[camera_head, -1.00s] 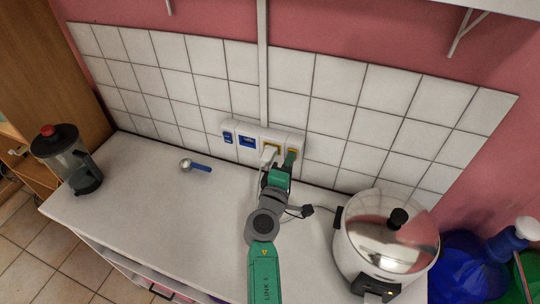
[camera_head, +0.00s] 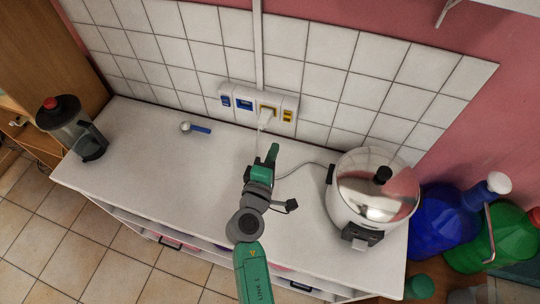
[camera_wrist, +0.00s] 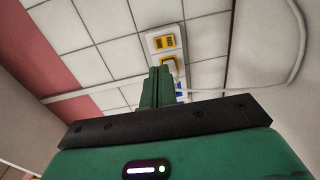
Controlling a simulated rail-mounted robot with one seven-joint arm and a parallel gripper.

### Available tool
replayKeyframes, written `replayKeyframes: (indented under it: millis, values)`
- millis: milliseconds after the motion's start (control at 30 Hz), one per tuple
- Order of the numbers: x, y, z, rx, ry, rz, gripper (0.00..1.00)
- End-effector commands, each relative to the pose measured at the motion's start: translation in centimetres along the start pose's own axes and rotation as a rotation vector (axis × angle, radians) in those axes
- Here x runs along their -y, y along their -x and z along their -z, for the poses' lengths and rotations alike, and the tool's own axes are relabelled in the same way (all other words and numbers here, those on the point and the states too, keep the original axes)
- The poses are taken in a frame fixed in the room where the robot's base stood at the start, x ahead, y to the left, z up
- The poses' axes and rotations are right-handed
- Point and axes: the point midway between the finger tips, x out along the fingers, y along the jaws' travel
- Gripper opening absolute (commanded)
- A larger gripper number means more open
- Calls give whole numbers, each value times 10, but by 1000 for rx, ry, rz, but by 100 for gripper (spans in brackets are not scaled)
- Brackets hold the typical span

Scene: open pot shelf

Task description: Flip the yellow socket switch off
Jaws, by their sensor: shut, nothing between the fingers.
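The white socket panel (camera_head: 256,95) is on the tiled wall. The yellow socket switch (camera_head: 288,116) is at its right end and also shows in the wrist view (camera_wrist: 165,42); its position, on or off, is too small to tell. Left of it is the yellow socket (camera_head: 262,107) with a white plug (camera_head: 266,117) in it. A blue socket (camera_head: 245,104) and a blue switch (camera_head: 226,101) are further left. My gripper (camera_head: 273,150) is shut and empty, in front of the panel and apart from it. In the wrist view, its fingers (camera_wrist: 158,70) partly hide the panel.
A silver-lidded cooker (camera_head: 372,200) with a cable stands on the right of the white counter (camera_head: 150,165). A ladle with a blue handle (camera_head: 200,129) lies at the back left. A dark-lidded jug (camera_head: 75,130) stands at the left end. The counter's middle-left is clear.

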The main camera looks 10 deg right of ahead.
Motion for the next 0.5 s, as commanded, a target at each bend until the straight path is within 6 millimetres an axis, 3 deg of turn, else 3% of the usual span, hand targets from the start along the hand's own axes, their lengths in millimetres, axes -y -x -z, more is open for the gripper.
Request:
replayKeyframes:
  millis: [200, 500]
  values:
    - [-1, 24, 0, 1, 1, -1, 0]
    - [0, 27, 0, 1, 1, 0, 0]
